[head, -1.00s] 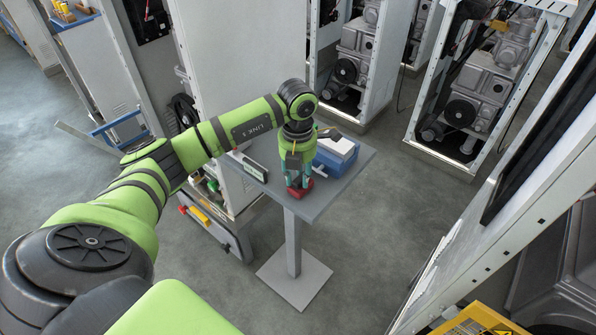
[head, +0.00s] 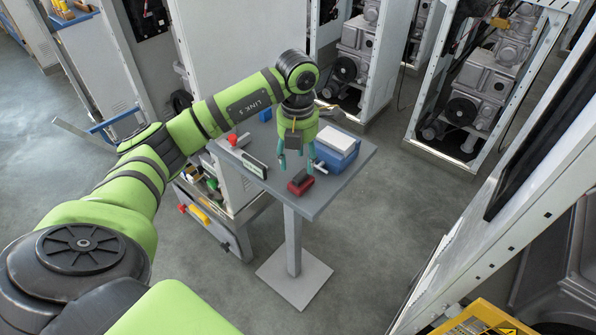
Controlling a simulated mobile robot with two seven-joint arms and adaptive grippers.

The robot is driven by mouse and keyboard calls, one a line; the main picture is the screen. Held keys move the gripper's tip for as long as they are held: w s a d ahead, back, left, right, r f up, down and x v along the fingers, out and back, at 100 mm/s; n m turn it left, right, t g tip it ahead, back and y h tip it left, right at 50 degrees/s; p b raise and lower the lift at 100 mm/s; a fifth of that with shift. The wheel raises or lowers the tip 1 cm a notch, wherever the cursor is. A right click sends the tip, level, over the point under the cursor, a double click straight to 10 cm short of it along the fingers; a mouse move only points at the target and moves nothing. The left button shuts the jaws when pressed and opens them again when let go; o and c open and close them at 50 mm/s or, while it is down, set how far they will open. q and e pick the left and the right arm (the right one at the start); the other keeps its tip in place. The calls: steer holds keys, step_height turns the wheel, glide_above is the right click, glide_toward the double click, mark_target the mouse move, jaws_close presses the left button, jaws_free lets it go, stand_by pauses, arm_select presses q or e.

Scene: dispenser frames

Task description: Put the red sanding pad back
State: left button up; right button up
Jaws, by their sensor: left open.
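The red sanding pad (head: 301,187), red with a dark top, lies on the small grey table (head: 318,205) near its front edge. My left gripper (head: 296,168) is open and empty, with its teal fingers pointing down just above and behind the pad. A small gap shows between the fingertips and the pad. A blue box with a white top (head: 337,144) stands on the table to the right of the gripper. My right gripper is not in view.
A small framed panel (head: 255,166) and a red knob-like thing (head: 233,140) are on the table's left side. A tall grey cabinet (head: 225,50) stands behind. An open machine cabinet (head: 485,85) stands at the right. The floor right of the table is clear.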

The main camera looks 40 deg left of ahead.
mark_target(298, 174)
arm_select(q)
step_height(298, 174, up, 8)
steer(key=shift+f+b, duration=0.15)
steer(key=shift+b, duration=0.3)
